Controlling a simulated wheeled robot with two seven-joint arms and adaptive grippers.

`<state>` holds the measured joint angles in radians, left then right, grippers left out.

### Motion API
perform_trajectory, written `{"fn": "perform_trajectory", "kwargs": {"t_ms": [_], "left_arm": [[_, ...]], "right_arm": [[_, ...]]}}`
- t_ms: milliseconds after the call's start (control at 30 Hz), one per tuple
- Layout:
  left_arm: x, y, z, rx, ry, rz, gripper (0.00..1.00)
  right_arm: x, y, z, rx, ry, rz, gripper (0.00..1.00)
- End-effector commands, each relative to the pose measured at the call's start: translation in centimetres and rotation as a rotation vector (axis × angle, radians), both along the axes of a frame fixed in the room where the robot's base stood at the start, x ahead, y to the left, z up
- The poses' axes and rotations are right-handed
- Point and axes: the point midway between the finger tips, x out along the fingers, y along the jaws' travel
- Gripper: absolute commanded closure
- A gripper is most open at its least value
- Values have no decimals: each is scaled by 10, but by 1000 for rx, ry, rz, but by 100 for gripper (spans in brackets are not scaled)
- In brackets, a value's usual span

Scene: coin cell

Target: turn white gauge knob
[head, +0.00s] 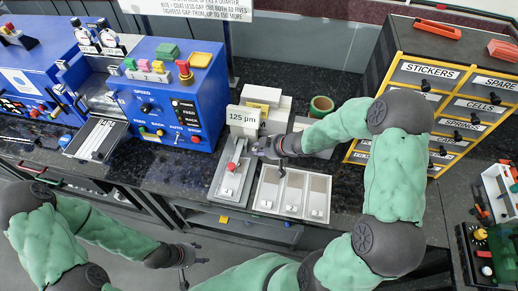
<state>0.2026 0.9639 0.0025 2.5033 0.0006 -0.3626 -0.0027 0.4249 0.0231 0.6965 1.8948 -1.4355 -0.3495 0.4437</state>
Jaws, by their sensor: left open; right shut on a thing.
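My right gripper (257,149) reaches in from the right and is shut at the gauge's upper right end. It appears to be on the white gauge knob, which its fingers mostly hide; I cannot make out the knob's angle. My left gripper (190,258) is open and empty, low in front of the counter and well apart from the gauge.
A blue machine (165,100) stands to the left.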

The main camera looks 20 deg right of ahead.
Motion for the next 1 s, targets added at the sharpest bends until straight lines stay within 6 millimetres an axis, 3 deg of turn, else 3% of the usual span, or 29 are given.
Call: {"fn": "perform_trajectory", "kwargs": {"t_ms": [300,700,733,800,1000], "left_arm": [[0,0,29,0,0,0,48],[0,0,30,0,0,0,48],[0,0,30,0,0,0,48],[0,0,30,0,0,0,48],[0,0,30,0,0,0,48]], "right_arm": [[-1,3,2,6,5,52,100],[-1,3,-1,6,3,63,100],[-2,3,-1,6,3,63,70],[-2,3,-2,5,3,63,55],[-1,2,-1,3,2,60,55]]}}
